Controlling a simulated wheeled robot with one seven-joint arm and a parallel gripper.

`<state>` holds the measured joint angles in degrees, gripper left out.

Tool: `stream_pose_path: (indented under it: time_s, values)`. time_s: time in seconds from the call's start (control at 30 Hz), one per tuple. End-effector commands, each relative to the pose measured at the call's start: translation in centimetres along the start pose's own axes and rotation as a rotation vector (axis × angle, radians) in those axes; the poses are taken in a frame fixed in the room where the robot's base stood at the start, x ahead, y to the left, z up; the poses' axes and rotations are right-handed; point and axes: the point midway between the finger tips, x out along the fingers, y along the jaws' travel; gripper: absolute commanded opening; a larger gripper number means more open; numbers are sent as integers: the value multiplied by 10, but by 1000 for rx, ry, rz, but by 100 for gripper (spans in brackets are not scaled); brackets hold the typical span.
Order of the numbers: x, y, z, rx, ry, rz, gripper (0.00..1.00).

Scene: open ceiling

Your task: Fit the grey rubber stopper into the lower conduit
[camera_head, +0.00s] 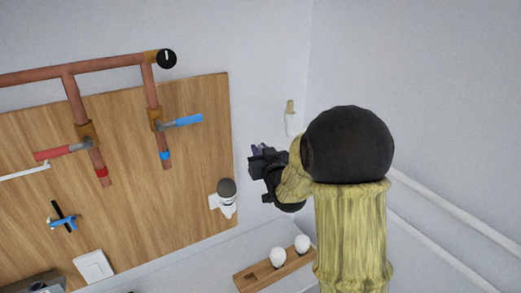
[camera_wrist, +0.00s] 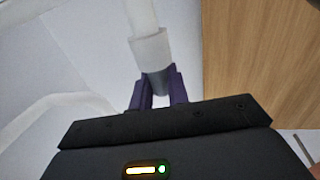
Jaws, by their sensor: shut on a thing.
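My gripper (camera_head: 258,160) is held up near the wall, right of the wooden panel, in the head view. In the wrist view its purple fingers (camera_wrist: 159,90) are shut on the grey rubber stopper (camera_wrist: 157,81). The stopper's upper end meets the white collar (camera_wrist: 151,47) at the end of a white conduit (camera_wrist: 140,14). The stopper looks roughly in line with the collar; I cannot tell how far it is inside. In the head view my gripper and arm hide the stopper and this collar.
The wooden panel (camera_head: 205,135) bears copper pipes (camera_head: 72,95) with red and blue handles. A wooden tray (camera_head: 262,279) with two white bulbs is below. White pipes (camera_head: 440,250) run along the right wall.

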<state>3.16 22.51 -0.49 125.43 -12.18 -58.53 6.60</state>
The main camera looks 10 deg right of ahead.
Motion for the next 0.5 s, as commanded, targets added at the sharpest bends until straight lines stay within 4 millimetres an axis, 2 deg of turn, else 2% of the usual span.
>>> stream_pose_path:
  time_s: [0.13,0.17,0.27,0.5]
  values:
    - [0,-1,3,0,1,-2,0]
    - [0,-1,2,0,1,-2,21]
    - [0,-1,1,0,1,-2,38]
    - [0,0,1,0,1,-1,38]
